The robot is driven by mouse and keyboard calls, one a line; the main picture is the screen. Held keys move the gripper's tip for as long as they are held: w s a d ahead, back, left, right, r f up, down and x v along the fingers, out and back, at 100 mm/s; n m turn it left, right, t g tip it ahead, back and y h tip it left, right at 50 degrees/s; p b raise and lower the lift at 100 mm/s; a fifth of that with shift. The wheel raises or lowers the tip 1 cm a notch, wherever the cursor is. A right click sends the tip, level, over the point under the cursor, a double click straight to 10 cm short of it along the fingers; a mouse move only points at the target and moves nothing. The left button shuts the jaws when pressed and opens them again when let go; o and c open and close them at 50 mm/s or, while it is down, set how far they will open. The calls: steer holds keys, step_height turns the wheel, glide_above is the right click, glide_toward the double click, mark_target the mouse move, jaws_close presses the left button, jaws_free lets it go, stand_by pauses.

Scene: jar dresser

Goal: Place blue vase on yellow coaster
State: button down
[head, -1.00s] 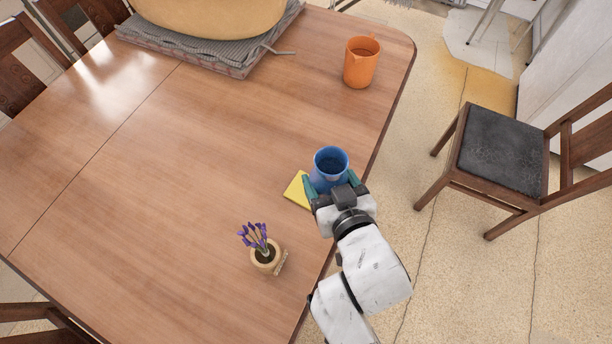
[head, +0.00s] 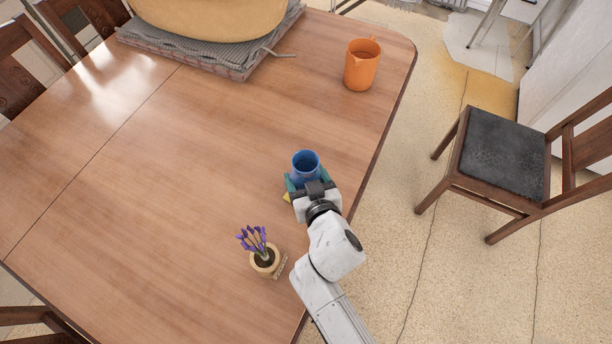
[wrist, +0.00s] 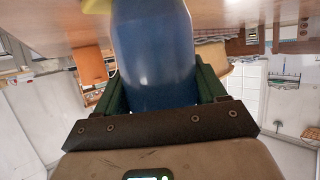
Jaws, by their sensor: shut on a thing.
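The blue vase (head: 305,164) is upright between the fingers of my gripper (head: 307,182), which is shut on it. In the wrist view the blue vase (wrist: 152,50) fills the space between the green fingers of my gripper (wrist: 158,92). The yellow coaster (head: 287,198) lies on the table, mostly hidden under the vase and gripper in the head view. A yellow edge of the coaster (wrist: 97,5) shows at the top of the wrist view, beside the vase. I cannot tell whether the vase touches the coaster.
A small pot of purple flowers (head: 262,256) stands close to my arm on the wooden table (head: 190,170). An orange jug (head: 361,65) stands near the far right edge. A large tan bowl on a grey cloth (head: 190,48) is at the back. The table's middle is clear.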

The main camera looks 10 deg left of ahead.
steer(key=shift+f, duration=0.1)
steer(key=shift+c, duration=0.4)
jaws_free()
steer(key=shift+r, duration=0.25)
steer(key=v, duration=1.2)
steer(key=shift+f, duration=0.1)
